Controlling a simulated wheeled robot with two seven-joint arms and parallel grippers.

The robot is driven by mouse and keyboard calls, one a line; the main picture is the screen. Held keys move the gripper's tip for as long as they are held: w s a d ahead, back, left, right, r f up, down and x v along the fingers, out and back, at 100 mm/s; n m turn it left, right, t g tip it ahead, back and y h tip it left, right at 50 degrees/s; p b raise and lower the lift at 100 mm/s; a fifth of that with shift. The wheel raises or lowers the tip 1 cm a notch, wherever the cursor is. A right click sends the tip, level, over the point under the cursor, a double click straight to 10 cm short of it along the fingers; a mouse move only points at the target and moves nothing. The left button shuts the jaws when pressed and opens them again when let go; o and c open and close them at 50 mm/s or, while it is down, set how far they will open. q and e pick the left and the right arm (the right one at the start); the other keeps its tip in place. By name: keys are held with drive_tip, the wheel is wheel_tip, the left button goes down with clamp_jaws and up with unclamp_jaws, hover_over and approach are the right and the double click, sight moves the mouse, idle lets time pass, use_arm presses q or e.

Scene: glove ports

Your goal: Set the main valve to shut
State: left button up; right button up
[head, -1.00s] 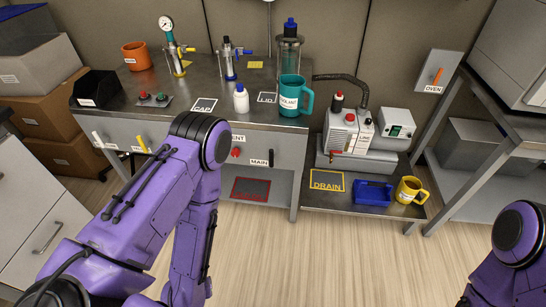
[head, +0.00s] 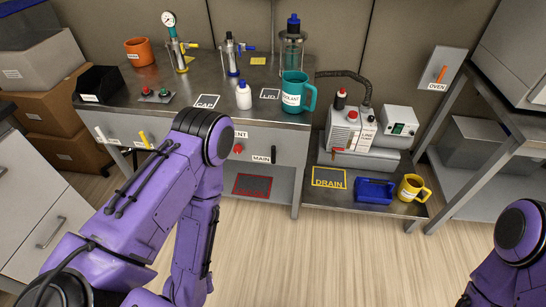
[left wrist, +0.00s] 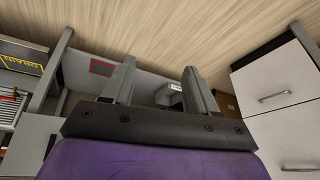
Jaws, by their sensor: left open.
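The main valve's black handle (head: 273,154) stands about upright on the bench's front panel, just right of the MAIN label (head: 261,159). A red knob (head: 238,149) sits to its left below a partly covered label ending in ENT. My left arm crosses the head view left of the valve, and its gripper is hidden there. In the left wrist view my left gripper (left wrist: 158,75) is open, with nothing visible between its fingers.
The bench top (head: 215,75) holds a white bottle (head: 244,96) and a teal mug (head: 294,92) above the valve. A red-outlined mat (head: 253,185) lies on the shelf below. A low shelf at right holds a blue tray (head: 374,191) and yellow mug (head: 410,187). The floor in front is clear.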

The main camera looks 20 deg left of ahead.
use_arm(q)
drive_tip(key=shift+t, duration=0.5)
drive_tip(key=w+f+b, duration=0.3)
drive_tip(key=b, duration=0.1)
drive_tip(key=shift+w+f+b, duration=0.1)
drive_tip(key=shift+w+b, duration=0.2)
drive_tip(key=shift+w, duration=0.05)
drive_tip(key=shift+c, duration=0.8)
drive_tip(key=m+t+h+b, duration=0.3)
drive_tip(key=m+t+b, duration=0.3)
drive_tip(key=t+b, duration=1)
approach(273, 150)
drive_tip(key=w+r+g+b, duration=0.1)
drive_tip(key=r+g+b, duration=0.1)
drive_tip(key=w, duration=0.5)
drive_tip(key=w+b, duration=0.1)
drive_tip(key=w, duration=0.3)
drive_tip(key=shift+w+a+f, duration=0.15)
drive_tip(key=shift+w+a, duration=0.05)
drive_tip(key=shift+w, duration=0.15)
clamp_jaws()
